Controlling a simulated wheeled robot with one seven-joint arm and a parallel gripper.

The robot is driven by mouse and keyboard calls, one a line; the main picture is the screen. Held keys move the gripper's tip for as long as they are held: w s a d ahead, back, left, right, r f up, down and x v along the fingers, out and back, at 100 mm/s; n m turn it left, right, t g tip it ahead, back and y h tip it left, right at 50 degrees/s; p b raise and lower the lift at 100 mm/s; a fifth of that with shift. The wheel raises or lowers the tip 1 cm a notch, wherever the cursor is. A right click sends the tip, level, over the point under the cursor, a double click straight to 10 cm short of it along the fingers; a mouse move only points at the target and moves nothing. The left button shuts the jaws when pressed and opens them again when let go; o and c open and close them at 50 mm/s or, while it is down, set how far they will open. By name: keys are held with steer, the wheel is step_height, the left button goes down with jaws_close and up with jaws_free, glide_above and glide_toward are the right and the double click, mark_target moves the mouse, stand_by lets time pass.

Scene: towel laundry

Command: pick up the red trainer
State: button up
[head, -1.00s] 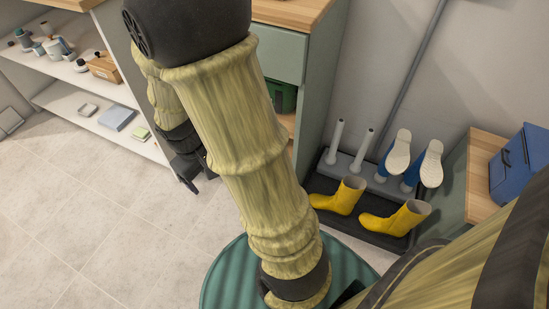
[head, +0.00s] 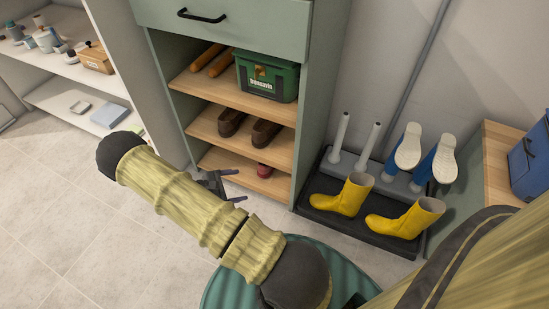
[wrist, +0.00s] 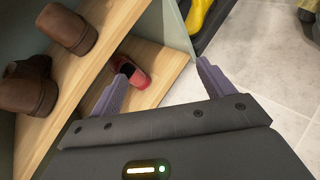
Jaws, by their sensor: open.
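A red trainer (head: 264,170) lies on the lowest wooden shelf of the green cabinet, near its right side. It also shows in the wrist view (wrist: 131,73), at the tip of the left finger, which hides part of it. My gripper (head: 238,185) is open and empty in front of that lowest shelf, a little left of the trainer in the head view. In the wrist view my gripper (wrist: 162,62) has its fingers wide apart, with bare shelf and floor between them.
Brown shoes (head: 248,128) sit on the shelf above. A green box (head: 267,76) stands on the top shelf below a drawer (head: 222,22). The cabinet's right side panel (head: 314,110) borders the opening. Yellow boots (head: 345,195) stand right of the cabinet. Floor on the left is clear.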

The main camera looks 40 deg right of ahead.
steer(key=w+d+f+n+t+h+b, duration=0.1)
steer(key=f+n+t, duration=0.3)
steer(key=f, duration=0.5)
steer(key=w+d+f+n+t+h+b, duration=0.1)
steer(key=w+f+n+t+h+b, duration=0.1)
steer(key=f+n+t, duration=0.3)
step_height(320, 180, down, 4)
steer(key=shift+w+d+r+n+h+b, duration=0.15)
steer(key=shift+w+d+n+h+b, duration=0.1)
steer(key=shift+n+h+b, duration=0.5)
steer(key=b, duration=0.3)
glide_toward(260, 171)
steer(key=shift+m, duration=0.25)
steer(key=x, duration=0.5)
steer(key=shift+d, duration=0.2)
steer(key=shift+w+d, duration=0.15)
steer(key=shift+d, duration=0.2)
